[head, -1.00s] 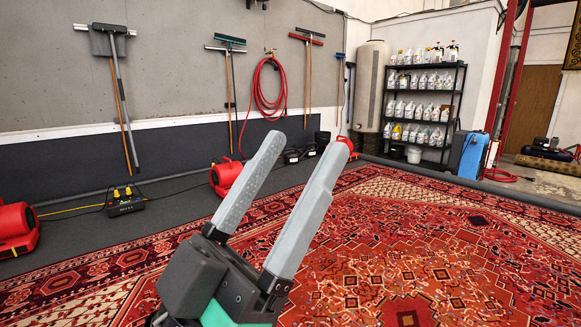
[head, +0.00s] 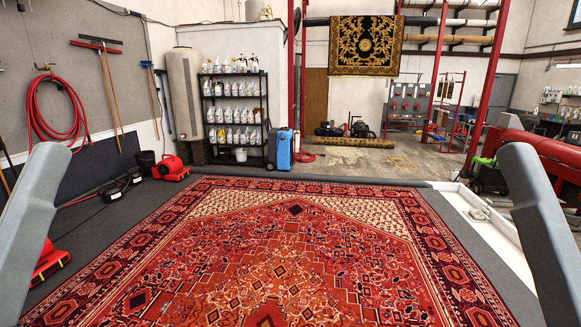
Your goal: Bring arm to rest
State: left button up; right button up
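The rest of both grippers lies outside the view, so I cannot see the gap between the fingers of either. Nothing is seen held.
The rug fills the middle of the floor, with no object on it. Red blowers (head: 170,168) stand along the left wall. A bottle shelf (head: 235,120) and a blue machine (head: 284,150) stand beyond the rug. A white-edged channel (head: 480,220) runs along the right.

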notch_tip(320, 180, up, 20)
jog(key=p, duration=1.6)
